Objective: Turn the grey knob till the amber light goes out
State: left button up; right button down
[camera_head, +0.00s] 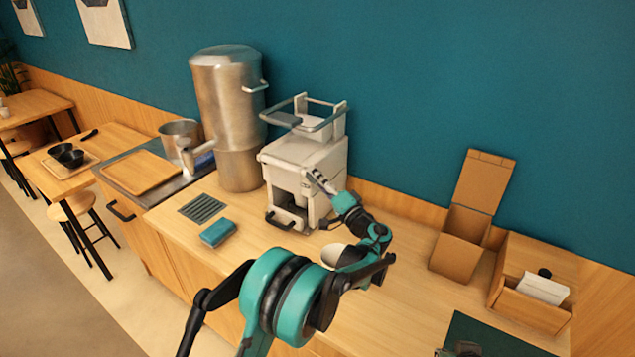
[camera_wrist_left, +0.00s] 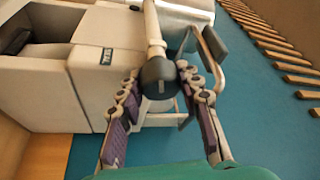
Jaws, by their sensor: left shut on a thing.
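The white machine (camera_head: 290,160) stands on the counter against the teal wall. It fills the upper left of the left wrist view (camera_wrist_left: 95,50). My left gripper (camera_head: 320,183) reaches its right side. In the left wrist view its two jointed fingers (camera_wrist_left: 159,92) are on either side of the dark grey knob (camera_wrist_left: 158,76), and the gripper is shut on it. The knob is too small and covered to make out in the head view. I see no amber light in either view. A small dark shape at the bottom edge of the head view may be my right gripper (camera_head: 465,349).
A steel urn (camera_head: 228,110) stands left of the machine. A blue sponge (camera_head: 218,233) and a drain grate (camera_head: 201,208) lie in front. A white bowl (camera_head: 334,254) is partly behind my arm. An open cardboard box (camera_head: 460,240) and a wooden box (camera_head: 528,311) stand to the right.

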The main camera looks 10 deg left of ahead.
pick_arm(q)
jog(key=shift+n+y, duration=0.3)
jog(key=shift+n, duration=0.5)
jog(key=o, duration=1.2)
jog(key=shift+c, duration=0.2)
jog(key=v, duration=1.2)
jog(key=shift+a, duration=0.1)
